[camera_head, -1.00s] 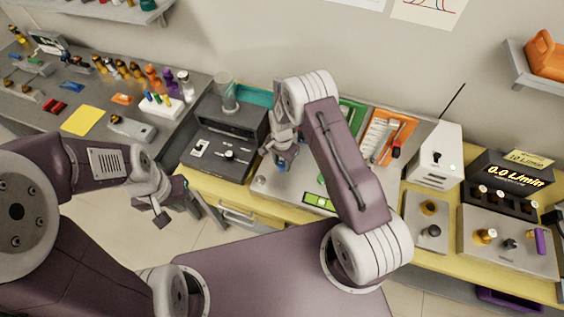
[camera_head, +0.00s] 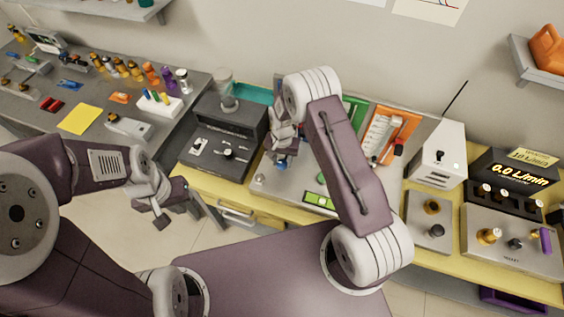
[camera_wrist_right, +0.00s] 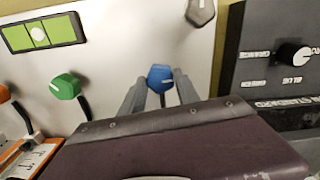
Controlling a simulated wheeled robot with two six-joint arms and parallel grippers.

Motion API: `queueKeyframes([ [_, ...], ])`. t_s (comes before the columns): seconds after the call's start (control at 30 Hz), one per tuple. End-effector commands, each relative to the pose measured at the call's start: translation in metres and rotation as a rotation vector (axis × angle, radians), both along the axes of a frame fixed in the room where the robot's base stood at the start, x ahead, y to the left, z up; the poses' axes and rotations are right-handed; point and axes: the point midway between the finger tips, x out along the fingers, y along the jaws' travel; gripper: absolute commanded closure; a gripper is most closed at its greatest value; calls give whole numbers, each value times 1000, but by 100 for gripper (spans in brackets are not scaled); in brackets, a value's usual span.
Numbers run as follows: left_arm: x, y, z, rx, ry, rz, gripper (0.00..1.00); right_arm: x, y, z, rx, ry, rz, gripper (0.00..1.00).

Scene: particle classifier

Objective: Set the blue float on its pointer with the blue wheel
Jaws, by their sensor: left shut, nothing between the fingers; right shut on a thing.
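The blue wheel (camera_wrist_right: 160,77) sits on a pale metal panel, between the fingertips of my right gripper (camera_wrist_right: 160,92) in the right wrist view. The right gripper is shut on it. In the head view this gripper (camera_head: 284,148) is over the left part of the panel, and my own arm hides part of that area. The blue float and its pointer cannot be made out; the tube panel (camera_head: 384,135) with its orange backing is partly behind my right arm. My left gripper (camera_head: 168,207) is shut and empty, in front of the benches at the left.
A green wheel (camera_wrist_right: 66,86) and a green level vial (camera_wrist_right: 40,34) are on the same panel. A dark box with a selector knob (camera_wrist_right: 295,54) stands beside it.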

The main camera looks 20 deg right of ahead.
Motion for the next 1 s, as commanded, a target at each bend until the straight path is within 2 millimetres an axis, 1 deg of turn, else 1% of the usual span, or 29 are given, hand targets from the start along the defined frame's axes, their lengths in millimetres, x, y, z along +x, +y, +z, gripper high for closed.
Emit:
queueKeyframes([
  [0.03, 0, 0, -3, 0, 0, 0, 100, 4, 0, 1, 0, -11, 34, 100],
  [0.2, 0, 0, -7, 0, 0, 0, 100, 5, 0, 2, 0, -13, 155, 100],
  [0.5, 0, 0, -12, 0, 0, 0, 100, 5, 0, 3, -1, -14, 295, 100],
  [0.7, 0, 0, -12, 0, 0, 0, 100, 5, 0, 3, -1, -15, 333, 100],
  [1.0, 0, 0, -12, 0, 0, 0, 100, 5, 0, 4, 0, -16, 342, 100],
])
